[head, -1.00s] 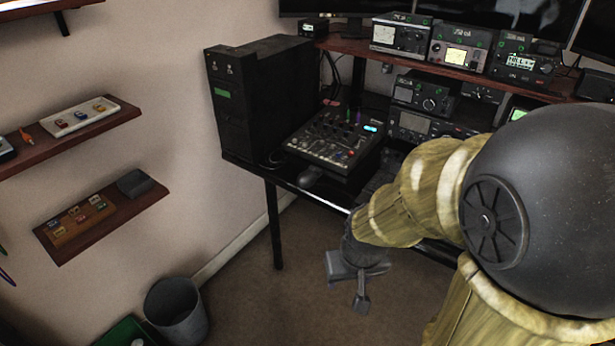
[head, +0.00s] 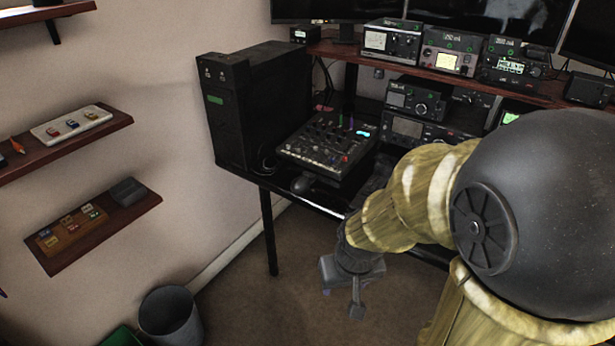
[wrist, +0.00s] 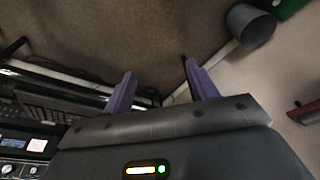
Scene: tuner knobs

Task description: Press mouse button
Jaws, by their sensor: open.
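The mouse (head: 302,184) is a small dark rounded shape on the black desk (head: 325,203), near its front left edge and in front of the mixer. My gripper (head: 340,300) hangs in front of the desk and lower than its top, right of the desk leg and apart from the mouse. In the wrist view its two purple fingers (wrist: 160,86) are spread with nothing between them. The mouse cannot be made out in the wrist view. Its buttons are too small to tell apart.
A mixer (head: 328,146) with knobs and a black computer tower (head: 255,100) stand behind the mouse. Radios (head: 450,52) fill the raised shelf. A desk leg (head: 269,232) is left of my gripper. A grey bin (head: 170,315) stands on the floor. The floor between is clear.

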